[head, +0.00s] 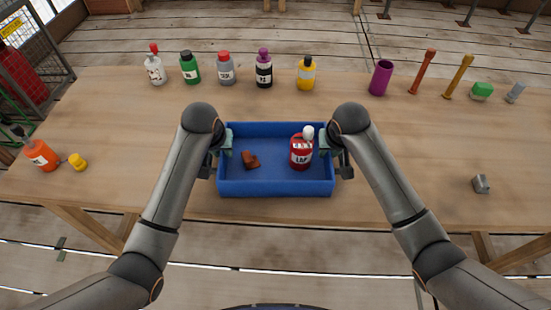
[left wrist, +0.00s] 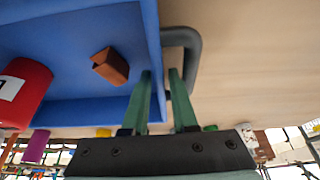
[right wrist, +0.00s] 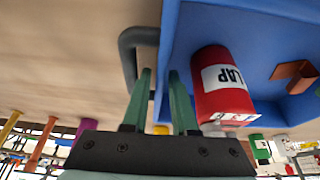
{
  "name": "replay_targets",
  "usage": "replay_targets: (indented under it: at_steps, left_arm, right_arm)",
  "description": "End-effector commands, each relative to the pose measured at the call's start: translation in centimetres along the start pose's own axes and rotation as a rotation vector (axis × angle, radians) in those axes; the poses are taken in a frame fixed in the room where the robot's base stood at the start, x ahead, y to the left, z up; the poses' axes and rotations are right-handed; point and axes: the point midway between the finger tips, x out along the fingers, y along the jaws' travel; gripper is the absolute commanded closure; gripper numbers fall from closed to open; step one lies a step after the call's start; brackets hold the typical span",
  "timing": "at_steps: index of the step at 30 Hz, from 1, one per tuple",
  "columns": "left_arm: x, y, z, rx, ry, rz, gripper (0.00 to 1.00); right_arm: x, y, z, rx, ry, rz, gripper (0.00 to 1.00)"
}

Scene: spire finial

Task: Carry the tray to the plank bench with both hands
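The blue tray (head: 275,189) sits near the front edge of the plank bench (head: 130,120). My left gripper (head: 225,145) is at the tray's left end. In the left wrist view its fingers (left wrist: 161,75) point at the tray's rim beside a dark handle (left wrist: 193,55), with a gap between them. My right gripper (head: 326,143) is at the right end; in the right wrist view its fingers (right wrist: 161,75) are apart beside the other handle (right wrist: 127,55).
Several bottles, including a green one (head: 190,68), stand along the back with a purple cup (head: 381,77). An orange bottle (head: 41,155) and a yellow piece (head: 77,162) are at left. A grey piece (head: 481,184) lies at right.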

Motion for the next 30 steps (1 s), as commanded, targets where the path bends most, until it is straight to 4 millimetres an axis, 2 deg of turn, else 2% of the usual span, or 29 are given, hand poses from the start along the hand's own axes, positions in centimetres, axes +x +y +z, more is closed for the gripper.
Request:
replay_targets:
  at_steps: [6, 14, 21, 30]
  left_arm:
    - [1.15, 0.00, -0.04, 0.000, 0.002, 0.000, 0.74]
    - [1.20, -0.02, -0.04, 0.000, 0.002, 0.000, 0.74]
    - [1.18, -0.01, -0.04, 0.000, 0.002, 0.000, 1.00]
    - [1.17, -0.01, -0.04, 0.000, 0.001, 0.000, 1.00]
  right_arm:
    - [1.14, -0.02, -0.03, -0.001, 0.001, 0.000, 0.74]
    - [1.20, -0.03, -0.03, -0.001, 0.002, -0.001, 0.74]
    - [1.17, -0.02, -0.03, 0.000, 0.001, -0.001, 1.00]
    - [1.16, -0.02, -0.03, 0.000, 0.001, -0.001, 1.00]
